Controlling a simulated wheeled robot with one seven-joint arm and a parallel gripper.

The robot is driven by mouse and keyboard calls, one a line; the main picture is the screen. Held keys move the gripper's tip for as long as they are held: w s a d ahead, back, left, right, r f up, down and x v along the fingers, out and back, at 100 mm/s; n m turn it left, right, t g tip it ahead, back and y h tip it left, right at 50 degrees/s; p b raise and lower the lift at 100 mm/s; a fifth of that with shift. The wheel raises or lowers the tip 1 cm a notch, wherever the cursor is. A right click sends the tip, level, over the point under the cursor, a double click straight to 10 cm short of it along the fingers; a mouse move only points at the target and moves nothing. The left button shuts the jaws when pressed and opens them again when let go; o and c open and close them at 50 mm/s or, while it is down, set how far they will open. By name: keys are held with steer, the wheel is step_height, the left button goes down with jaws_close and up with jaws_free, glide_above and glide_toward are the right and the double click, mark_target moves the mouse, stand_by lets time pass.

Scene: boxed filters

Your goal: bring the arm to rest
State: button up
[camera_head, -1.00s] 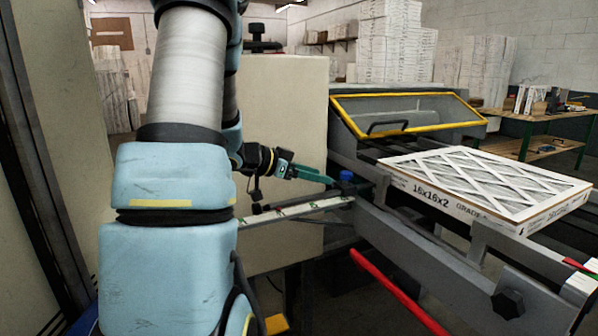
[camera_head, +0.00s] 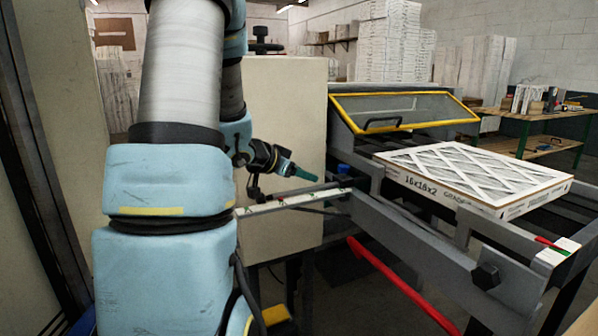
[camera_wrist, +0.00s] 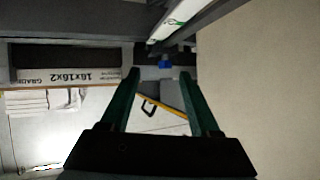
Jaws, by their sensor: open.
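My arm stands large on the left of the head view. My gripper (camera_head: 304,174) is in front of the cream cabinet, left of the machine, with teal fingers pointing right. In the wrist view my gripper (camera_wrist: 162,80) shows two green fingers spread apart with nothing between them. A blue knob (camera_wrist: 165,62) shows beyond the fingertips. The gripper touches nothing that I can see.
A boxed filter marked 16x16x2 (camera_head: 470,176) lies on the grey rails of the machine. A yellow-framed guard (camera_head: 405,108) is behind it. A red bar (camera_head: 395,280) runs low in front. The cream cabinet (camera_head: 290,150) is close behind my gripper.

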steer(key=s+a+f+n+g+y, duration=0.2)
steer(key=s+a+f+n+y, duration=0.2)
steer(key=s+a+n+y, duration=0.3)
steer(key=s+f+n+g, duration=0.1)
steer(key=s+g, duration=0.1)
steer(key=s, duration=0.5)
steer(key=s+f+n+g+y, duration=0.1)
steer(key=s+f+g, duration=0.1)
steer(key=s, duration=0.6)
steer(key=shift+a+g, duration=0.15)
steer(key=shift+g, duration=0.55)
steer(key=shift+c, duration=0.2)
